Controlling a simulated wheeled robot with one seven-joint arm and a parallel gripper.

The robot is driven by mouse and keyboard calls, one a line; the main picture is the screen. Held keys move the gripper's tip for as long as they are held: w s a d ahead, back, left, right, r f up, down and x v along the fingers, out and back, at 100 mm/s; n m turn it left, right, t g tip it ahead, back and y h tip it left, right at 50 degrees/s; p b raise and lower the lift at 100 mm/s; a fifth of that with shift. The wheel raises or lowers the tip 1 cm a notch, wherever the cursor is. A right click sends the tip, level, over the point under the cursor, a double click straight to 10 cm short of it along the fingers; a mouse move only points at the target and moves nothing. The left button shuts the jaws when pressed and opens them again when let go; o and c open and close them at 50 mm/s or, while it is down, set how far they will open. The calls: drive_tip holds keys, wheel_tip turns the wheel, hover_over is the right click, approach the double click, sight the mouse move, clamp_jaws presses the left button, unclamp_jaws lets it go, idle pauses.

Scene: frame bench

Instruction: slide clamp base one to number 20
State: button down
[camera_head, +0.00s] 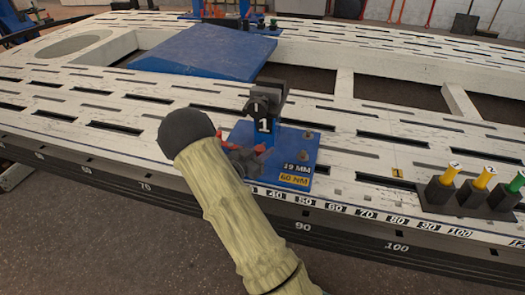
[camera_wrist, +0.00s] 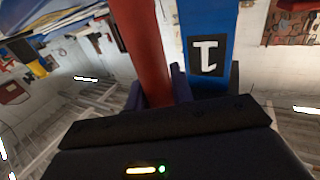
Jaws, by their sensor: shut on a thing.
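Clamp base one (camera_head: 292,158) is a blue block with a dark clamp head marked 1 and a plate reading 19 MM and 60 NM. It stands upright at the near edge of the white bench, behind the numbers 40 and 50. My gripper (camera_head: 246,160) is at its left side, shut on its red bar. In the wrist view the red bar (camera_wrist: 147,45) runs between the fingers, beside the blue post (camera_wrist: 208,20) with an upside-down 1. My arm hides the scale left of 40, so number 20 is not visible.
The white slotted bench (camera_head: 400,150) has a number strip (camera_head: 370,216) along its near edge. A dark holder with yellow and green-topped pieces (camera_head: 470,192) stands to the right. A blue ramp plate (camera_head: 205,50) lies behind. The bench between base and holder looks clear.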

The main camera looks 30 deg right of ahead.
drive_tip(key=c, duration=1.2)
unclamp_jaws()
drive_tip(key=shift+a, duration=0.15)
drive_tip(key=p+v, duration=0.6)
drive_tip(key=v, duration=1.1)
